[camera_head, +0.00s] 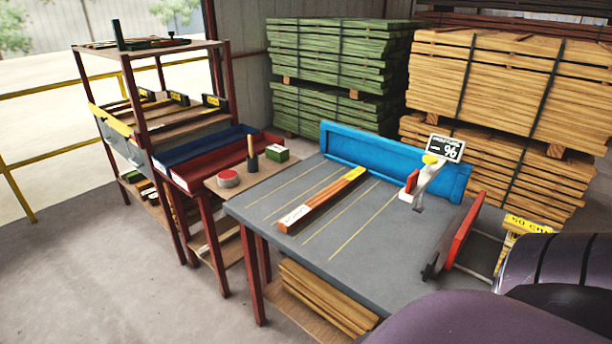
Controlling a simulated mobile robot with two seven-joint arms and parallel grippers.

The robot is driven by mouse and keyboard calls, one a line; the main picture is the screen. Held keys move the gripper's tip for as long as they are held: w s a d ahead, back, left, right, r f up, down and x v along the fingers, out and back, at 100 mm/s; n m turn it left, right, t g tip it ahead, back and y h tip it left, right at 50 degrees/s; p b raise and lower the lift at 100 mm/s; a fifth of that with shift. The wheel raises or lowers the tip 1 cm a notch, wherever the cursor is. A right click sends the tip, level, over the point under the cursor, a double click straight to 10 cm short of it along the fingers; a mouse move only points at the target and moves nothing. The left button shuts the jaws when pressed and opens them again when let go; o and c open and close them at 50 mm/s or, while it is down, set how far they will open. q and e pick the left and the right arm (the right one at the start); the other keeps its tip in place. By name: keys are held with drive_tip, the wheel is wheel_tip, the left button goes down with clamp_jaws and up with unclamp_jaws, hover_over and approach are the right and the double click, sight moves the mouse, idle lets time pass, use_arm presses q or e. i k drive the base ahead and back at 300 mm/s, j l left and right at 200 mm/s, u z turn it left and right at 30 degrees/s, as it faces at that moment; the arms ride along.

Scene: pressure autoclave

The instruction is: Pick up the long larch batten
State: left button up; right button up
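A long orange-brown batten (323,202) lies flat on the grey-topped table (390,268), slanting from front left to back right. Its near end carries a pale label and its far end is yellow. It looks like more than one strip side by side, but I cannot tell for certain. Thin yellow lines on the tabletop run roughly parallel to it. Neither of my grippers is in view, and nothing is seen touching the batten.
A blue rail (395,160) edges the table's back. A white-and-yellow device (425,182) with a percent display (445,148) stands right of the batten; a red guard (456,235) is at the right edge. A side shelf (245,184) holds small items. Stacked timber stands behind.

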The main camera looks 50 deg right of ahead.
sight(289, 223)
drive_tip(key=i+l+u, duration=0.1)
drive_tip(key=i, duration=1.2)
drive_tip(key=i+j, duration=0.1)
drive_tip(key=i, duration=0.45)
drive_tip(key=i+j+z, duration=0.1)
drive_tip(key=i, duration=0.5)
drive_tip(key=z, duration=2.85)
